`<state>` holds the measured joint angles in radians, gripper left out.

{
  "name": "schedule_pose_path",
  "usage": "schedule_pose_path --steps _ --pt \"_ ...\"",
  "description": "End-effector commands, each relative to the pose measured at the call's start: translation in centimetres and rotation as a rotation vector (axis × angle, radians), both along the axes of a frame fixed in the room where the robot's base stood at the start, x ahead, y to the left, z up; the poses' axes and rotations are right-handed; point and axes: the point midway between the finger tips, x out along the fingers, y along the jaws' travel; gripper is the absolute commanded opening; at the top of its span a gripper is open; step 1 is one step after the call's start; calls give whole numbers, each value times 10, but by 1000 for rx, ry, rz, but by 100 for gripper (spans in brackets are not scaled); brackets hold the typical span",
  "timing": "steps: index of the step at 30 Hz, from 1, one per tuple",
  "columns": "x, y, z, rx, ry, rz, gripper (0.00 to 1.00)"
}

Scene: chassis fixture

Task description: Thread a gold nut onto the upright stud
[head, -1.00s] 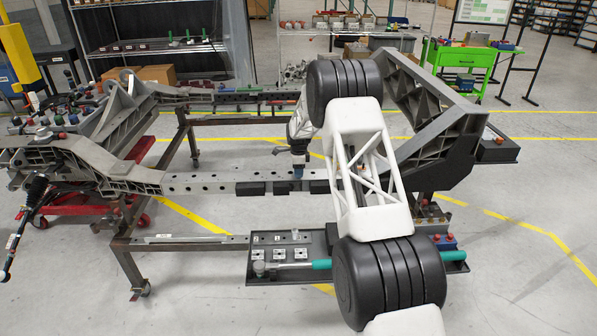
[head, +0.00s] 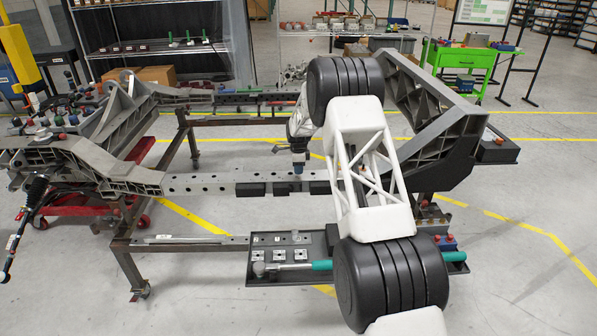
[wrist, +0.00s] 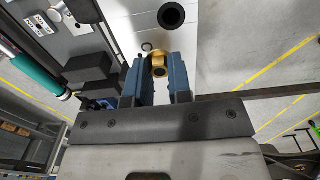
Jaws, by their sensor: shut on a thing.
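My gripper (wrist: 159,72) is shut on a gold nut (wrist: 158,58), held between its two blue fingertips in the wrist view. The nut's dark bore shows. In the head view my gripper (head: 298,166) is low over the pale chassis rail (head: 215,184), pointing down; the nut is too small to make out there.
A dark tray (head: 322,240) with several small plates and a green-handled tool (head: 322,265) lies in front of the rail. Black blocks (head: 250,189) sit along the rail's near side. My arm covers part of the rail's right side.

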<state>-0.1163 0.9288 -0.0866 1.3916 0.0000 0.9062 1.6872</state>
Motion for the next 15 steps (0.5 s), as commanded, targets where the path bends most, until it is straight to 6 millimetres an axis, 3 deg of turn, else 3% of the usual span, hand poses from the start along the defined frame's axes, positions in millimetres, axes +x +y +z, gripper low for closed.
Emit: schedule_pose_path --steps 15 --pt "0 0 11 0 2 0 0"
